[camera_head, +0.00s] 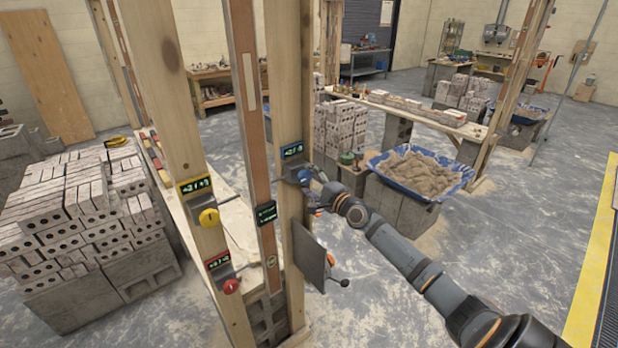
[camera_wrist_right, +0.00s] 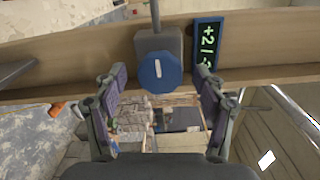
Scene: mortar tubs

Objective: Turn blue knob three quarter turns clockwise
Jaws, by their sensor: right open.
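The blue knob (camera_head: 304,175) is on a grey box fixed to a wooden post, below a small display with a blue frame (camera_head: 292,150). In the right wrist view the blue knob (camera_wrist_right: 159,73) is an octagonal dial with a white mark, lying between and beyond the fingertips. The blue-framed display (camera_wrist_right: 207,44) sits beside it. My right gripper (camera_head: 315,198) is at the post close to the knob; in the wrist view its two fingers (camera_wrist_right: 159,90) are spread apart with nothing between the pads. Contact with the knob does not show. My left gripper is not in view.
A yellow knob (camera_head: 209,217) and a red knob (camera_head: 231,286) sit on the nearer post at left. A dark plate (camera_head: 309,257) sticks out below my right gripper. A blue mortar tub (camera_head: 452,187) stands on blocks at right. Brick stacks (camera_head: 75,205) fill the left.

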